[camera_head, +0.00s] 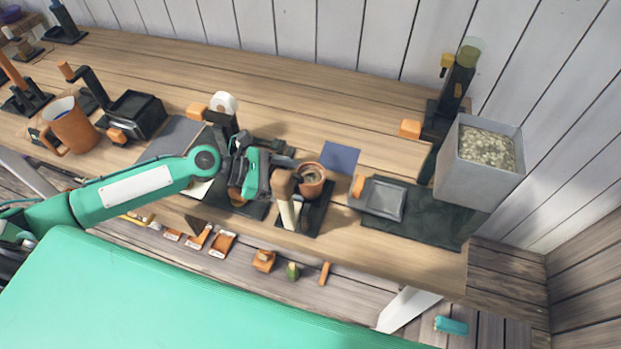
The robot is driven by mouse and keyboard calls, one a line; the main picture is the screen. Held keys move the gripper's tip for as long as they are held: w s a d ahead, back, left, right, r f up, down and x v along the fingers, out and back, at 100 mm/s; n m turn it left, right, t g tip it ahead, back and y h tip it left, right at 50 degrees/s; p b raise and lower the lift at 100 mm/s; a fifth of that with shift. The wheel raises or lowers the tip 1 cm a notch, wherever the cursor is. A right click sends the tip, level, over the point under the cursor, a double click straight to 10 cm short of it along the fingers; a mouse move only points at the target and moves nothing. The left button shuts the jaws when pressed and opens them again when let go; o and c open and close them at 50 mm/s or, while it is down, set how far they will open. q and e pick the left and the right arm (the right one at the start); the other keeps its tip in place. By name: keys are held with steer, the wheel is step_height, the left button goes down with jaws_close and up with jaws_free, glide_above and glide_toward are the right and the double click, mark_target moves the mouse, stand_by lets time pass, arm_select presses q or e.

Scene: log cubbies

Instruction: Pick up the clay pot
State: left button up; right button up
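The clay pot (312,184) is a small, round, terracotta-coloured pot with brownish contents showing inside its rim. It stands upright on a dark mat (322,212) near the front edge of the wooden workbench. My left arm reaches in from the left, and my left gripper (276,174) is just left of the pot. Its fingers are small and partly hidden by the green wrist, so I cannot tell whether they are open or whether they touch the pot. A brown-headed object with a pale shaft (289,207) stands beside the pot, partly covering its left side. My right gripper is not in view.
A grey tray (384,200) lies on a dark mat right of the pot. A grey box of pale granules (478,165) stands at the right end. A blue-grey square (340,157) lies behind the pot. An orange mug (72,128) is at left. Bare bench (300,105) lies behind.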

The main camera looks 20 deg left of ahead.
mark_target(311, 183)
arm_select(q)
steer(key=p+x, duration=0.1)
steer(key=x, duration=0.4)
steer(key=shift+d, duration=0.15)
steer(key=c, duration=1)
steer(key=shift+c, duration=0.9)
steer(key=shift+r, duration=0.1)
